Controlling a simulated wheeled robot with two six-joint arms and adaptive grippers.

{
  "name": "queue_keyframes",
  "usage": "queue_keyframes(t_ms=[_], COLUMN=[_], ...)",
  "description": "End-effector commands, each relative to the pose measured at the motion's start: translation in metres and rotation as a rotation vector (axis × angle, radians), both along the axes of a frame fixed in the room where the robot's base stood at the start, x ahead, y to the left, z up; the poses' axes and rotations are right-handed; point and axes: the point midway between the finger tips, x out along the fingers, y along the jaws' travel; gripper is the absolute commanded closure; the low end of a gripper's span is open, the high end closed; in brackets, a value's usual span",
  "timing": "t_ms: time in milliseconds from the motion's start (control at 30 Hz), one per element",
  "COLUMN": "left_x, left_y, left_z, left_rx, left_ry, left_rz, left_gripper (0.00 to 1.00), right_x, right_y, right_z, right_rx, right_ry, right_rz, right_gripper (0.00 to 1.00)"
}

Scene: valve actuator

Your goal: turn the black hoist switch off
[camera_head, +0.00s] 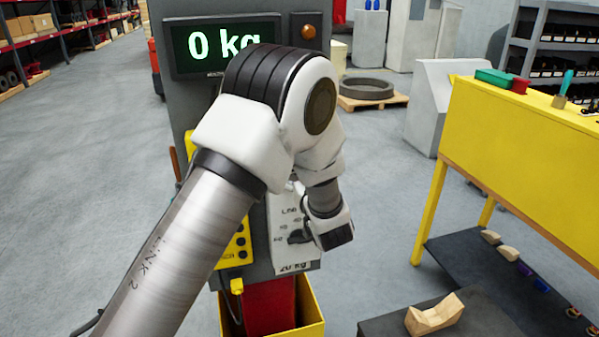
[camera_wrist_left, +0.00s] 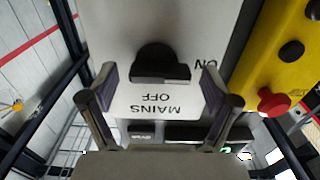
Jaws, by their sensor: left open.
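In the left wrist view, the black switch (camera_wrist_left: 160,62) is a rounded knob with a flat raised bar, on a pale panel (camera_wrist_left: 200,20) with upside-down lettering. MAINS and OFF stand below it, ON to its right. My left gripper (camera_wrist_left: 158,84) is open, its fingers spread on either side of the switch with gaps to both. I cannot tell from this view whether they reach the knob's depth. In the head view, my left arm hides its fingers and part of the grey column (camera_head: 170,100). My right gripper is not in view.
A display (camera_head: 222,46) reads 0 kg. A black knob (camera_head: 298,237) sits on a white plate by my wrist. A yellow control box with a red button (camera_wrist_left: 273,102) is beside the switch panel.

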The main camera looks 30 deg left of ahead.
Motion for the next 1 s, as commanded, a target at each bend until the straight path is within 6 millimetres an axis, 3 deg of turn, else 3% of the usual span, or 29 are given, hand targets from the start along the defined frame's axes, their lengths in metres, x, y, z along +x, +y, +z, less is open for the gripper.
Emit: queue_keyframes(t_ms=[33,167,200,667,1000], left_x=[0.000,0.000,0.000,0.000,0.001], left_y=[0.000,0.000,0.000,0.000,-0.001], left_z=[0.000,0.000,0.000,0.001,0.004], left_rx=[0.000,0.000,0.000,0.040,0.190], left_ry=[0.000,0.000,0.000,0.046,0.221], left_rz=[0.000,0.000,0.000,0.000,0.001], left_gripper=[0.23,0.69,0.73,0.72,0.72], right_x=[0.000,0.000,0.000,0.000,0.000], right_y=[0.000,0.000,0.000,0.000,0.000], right_z=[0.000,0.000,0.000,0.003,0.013], right_rx=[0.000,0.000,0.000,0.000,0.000], right_ry=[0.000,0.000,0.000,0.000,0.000], right_rz=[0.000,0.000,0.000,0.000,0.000], right_gripper=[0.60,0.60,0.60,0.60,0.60])
